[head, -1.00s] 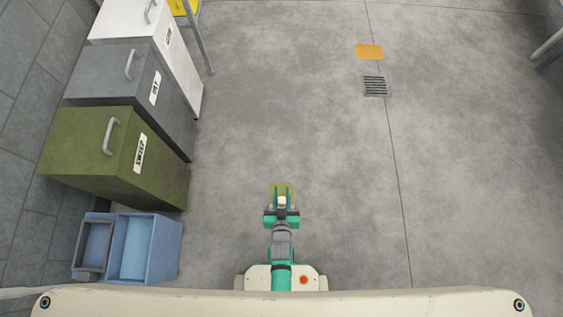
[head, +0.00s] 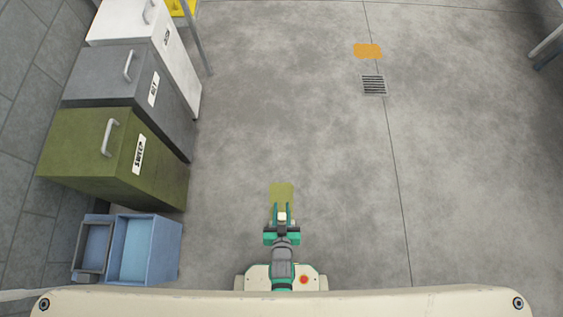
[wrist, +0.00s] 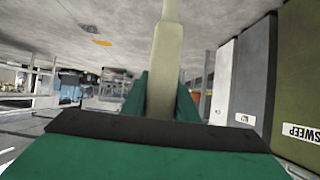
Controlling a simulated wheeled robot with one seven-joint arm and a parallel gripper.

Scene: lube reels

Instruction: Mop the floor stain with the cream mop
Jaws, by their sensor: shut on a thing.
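My gripper (head: 281,209) is shut on the cream mop handle (wrist: 166,60), which runs between the green fingers and out of the top of the wrist view. In the head view a small cream end of the mop (head: 282,217) shows between the fingers; the mop head cannot be made out. A yellow-green stain (head: 281,189) shows on the floor just beyond the fingertips, partly covered by them. An orange patch (head: 367,50) lies farther off on the floor at the upper right; it also shows in the wrist view (wrist: 102,42).
Olive (head: 85,150), grey (head: 115,75) and white (head: 125,22) cabinets line the left wall. A blue two-part bin (head: 150,250) stands at the lower left. A floor drain (head: 374,85) is below the orange patch. The middle and right floor are clear.

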